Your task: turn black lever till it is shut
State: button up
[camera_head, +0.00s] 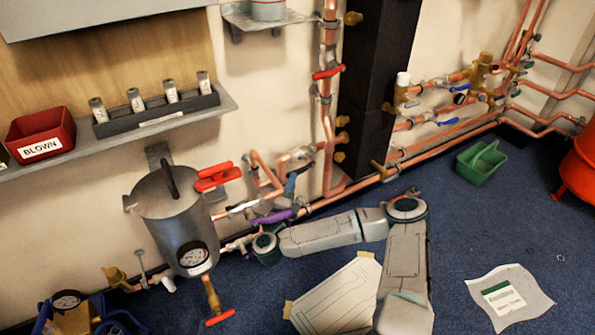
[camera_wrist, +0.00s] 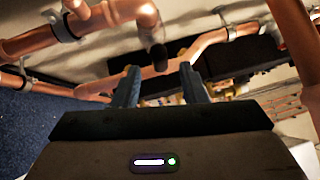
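My gripper (camera_wrist: 162,82) shows in the wrist view with its two blue fingers apart and nothing held between them. A dark, rounded stub (camera_wrist: 158,56) hangs below a copper elbow just beyond the gap between the fingertips; I cannot tell whether it is the black lever's end. No touch shows. In the head view my forearm reaches left toward the pipes beside the grey tank (camera_head: 160,205), and my fingers are hard to make out there. A small black handle (camera_head: 460,98) shows on the pipes at the right, but I cannot tell whether it is the task's lever.
Copper pipes (camera_wrist: 120,14) and clamps crowd the wrist view. In the head view a purple lever (camera_head: 272,217) and a red lever (camera_head: 217,177) lie near my wrist. A green caddy (camera_head: 481,162) and a paper sheet (camera_head: 510,297) lie on the otherwise mostly clear blue floor at right.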

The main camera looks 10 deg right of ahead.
aim_at(301, 170)
jog(key=b+x, duration=0.2)
jog(key=x, duration=0.3)
jog(key=shift+w+d+f, duration=0.1)
jog(key=shift+w+d, duration=0.2)
jog(key=shift+d, duration=0.05)
jog(key=shift+x, duration=0.8)
jog(key=shift+a, duration=0.1)
jog(key=shift+c, duration=0.3)
